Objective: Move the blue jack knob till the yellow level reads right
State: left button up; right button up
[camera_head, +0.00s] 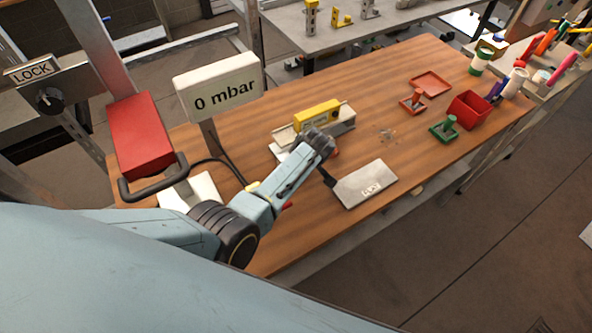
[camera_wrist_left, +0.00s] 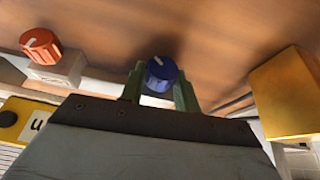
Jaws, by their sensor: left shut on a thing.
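The blue jack knob (camera_wrist_left: 161,72) shows in the left wrist view, with a white mark on its top. My left gripper (camera_wrist_left: 160,84) is shut on it, one green finger on each side. In the head view, the wrist of my left arm (camera_head: 317,145) hides the knob and fingertips. The yellow level (camera_head: 317,112) lies on a grey block (camera_head: 345,122) just behind my wrist; its reading is too small to tell. In the left wrist view, a yellow body (camera_wrist_left: 28,119) with a black button and partly cut-off white label shows at left. My right gripper is out of view.
An orange knob (camera_wrist_left: 41,46) is left of the blue one. A golden block (camera_wrist_left: 287,94) is at right. A "0 mbar" display (camera_head: 222,88) and red press (camera_head: 141,137) stand left. A grey plate (camera_head: 365,184) lies at front; red bin (camera_head: 469,109) is right.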

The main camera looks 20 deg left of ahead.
pick_arm(q)
jog(key=shift+w+d+m+g+y+b, duration=0.15)
jog(key=shift+g+y+b, duration=0.4)
jog(key=shift+b, duration=0.35)
jog(key=shift+w+a+m+g+y+b, duration=0.15)
jog(key=shift+g+y+b, duration=0.35)
jog(key=shift+b, duration=0.4)
jog(key=shift+s, duration=0.1)
jog(key=o, duration=0.7)
jog(key=shift+d, duration=0.1)
jog(key=p+v, duration=0.8)
jog(key=v, duration=0.4)
jog(key=shift+f, duration=0.1)
